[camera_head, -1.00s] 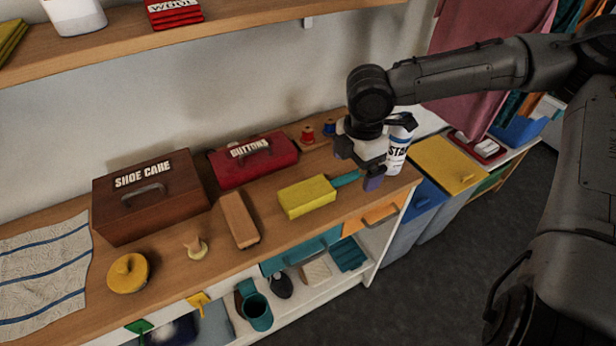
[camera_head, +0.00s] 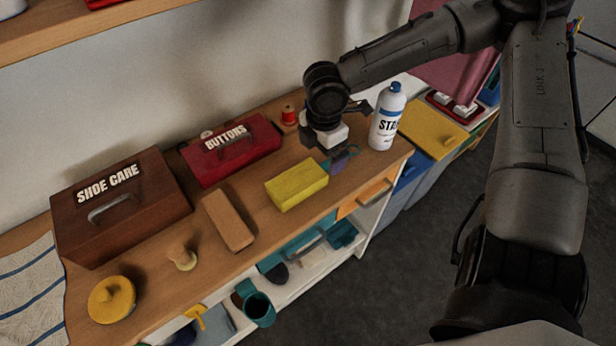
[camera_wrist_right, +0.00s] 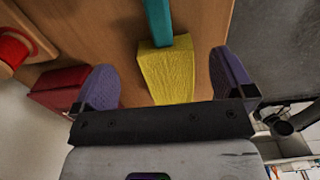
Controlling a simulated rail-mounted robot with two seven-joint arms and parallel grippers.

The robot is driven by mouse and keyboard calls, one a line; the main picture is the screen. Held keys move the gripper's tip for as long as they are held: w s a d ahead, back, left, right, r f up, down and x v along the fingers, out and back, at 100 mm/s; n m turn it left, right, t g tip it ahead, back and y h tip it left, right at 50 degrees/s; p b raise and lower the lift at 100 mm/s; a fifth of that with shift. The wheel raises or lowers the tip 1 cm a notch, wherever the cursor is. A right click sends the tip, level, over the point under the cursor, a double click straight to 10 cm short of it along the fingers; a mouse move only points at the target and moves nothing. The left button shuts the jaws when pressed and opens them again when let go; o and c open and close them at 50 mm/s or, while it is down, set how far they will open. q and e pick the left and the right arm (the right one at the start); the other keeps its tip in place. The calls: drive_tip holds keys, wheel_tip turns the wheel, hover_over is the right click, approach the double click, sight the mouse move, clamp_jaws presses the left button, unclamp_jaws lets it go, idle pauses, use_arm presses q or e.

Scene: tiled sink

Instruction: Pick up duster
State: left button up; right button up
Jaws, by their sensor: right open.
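The duster, a yellow block (camera_head: 297,185) with a teal handle, lies on the wooden shelf top. My right gripper (camera_head: 338,161) is open at its handle end; in the head view its fingers partly hide the handle. In the right wrist view the yellow block (camera_wrist_right: 167,72) shows between the two purple fingers of my right gripper (camera_wrist_right: 165,80), with the teal handle (camera_wrist_right: 158,20) running away beyond it. The fingers look apart from the block, one on each side in that view. I cannot tell their height above the shelf. My left gripper is not in view.
A white starch bottle (camera_head: 386,118) stands close right of the gripper. A red buttons box (camera_head: 232,155), a red spool (camera_head: 289,116) and a wooden block (camera_head: 228,221) are nearby. A brown shoe care box (camera_head: 120,215) stands at left. The shelf top's front edge is close.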

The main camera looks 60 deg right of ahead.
sight(321, 167)
drive_tip(key=shift+s+a+f+b, duration=0.1)
drive_tip(key=shift+f+b, duration=0.15)
drive_tip(key=shift+f, duration=1.2)
drive_tip(key=shift+a+f+b, duration=0.1)
drive_tip(key=shift+f+b, duration=0.15)
drive_tip(key=shift+f, duration=1.15)
drive_tip(key=c, duration=0.8)
drive_tip(key=shift+c, duration=0.2)
wheel_tip(321, 167, up, 10)
drive_tip(key=shift+p, duration=1)
